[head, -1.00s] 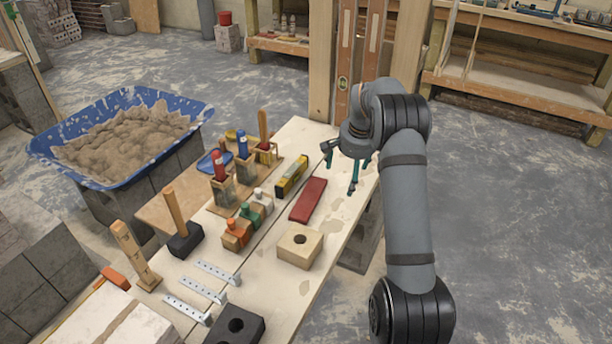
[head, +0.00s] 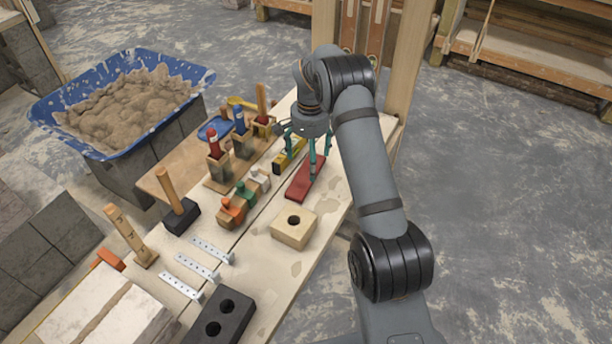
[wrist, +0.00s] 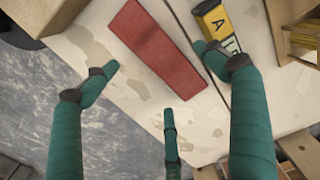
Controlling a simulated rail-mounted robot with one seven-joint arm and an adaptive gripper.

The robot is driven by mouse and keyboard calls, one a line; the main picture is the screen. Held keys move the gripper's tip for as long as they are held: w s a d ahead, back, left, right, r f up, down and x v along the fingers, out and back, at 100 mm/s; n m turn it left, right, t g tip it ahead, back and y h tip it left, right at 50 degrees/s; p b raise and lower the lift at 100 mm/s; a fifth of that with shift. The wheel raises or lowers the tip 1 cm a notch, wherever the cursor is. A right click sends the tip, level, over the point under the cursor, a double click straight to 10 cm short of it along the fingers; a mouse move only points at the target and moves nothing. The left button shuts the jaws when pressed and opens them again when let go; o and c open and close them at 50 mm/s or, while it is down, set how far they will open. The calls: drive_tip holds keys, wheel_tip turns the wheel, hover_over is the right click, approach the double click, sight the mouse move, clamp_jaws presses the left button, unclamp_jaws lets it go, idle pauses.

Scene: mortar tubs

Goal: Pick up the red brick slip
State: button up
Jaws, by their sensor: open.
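The red brick slip (head: 306,179) is a flat red rectangle lying on the pale bench top (head: 262,245). In the wrist view the slip (wrist: 157,48) lies diagonally at the top centre, unheld. My gripper (head: 305,172) has teal fingers and is over the far part of the slip in the head view. In the wrist view my gripper (wrist: 160,90) is open, its fingers spread with nothing between them. One finger is left of the slip and one right, near the yellow level. I cannot tell how high the fingertips are above the bench.
A yellow spirit level (head: 287,158) lies close left of the slip. A cream block with a hole (head: 294,229) sits nearer. A blue mortar tub (head: 125,100) is farther left. Bare bench lies right of the slip.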

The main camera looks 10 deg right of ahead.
sight(306, 176)
drive_tip(key=shift+f, duration=2.75)
drive_tip(key=shift+c, duration=1.4)
drive_tip(key=shift+s, duration=0.1)
drive_tip(key=c, duration=1.3)
drive_tip(key=shift+c, duration=0.2)
drive_tip(key=shift+r, duration=0.15)
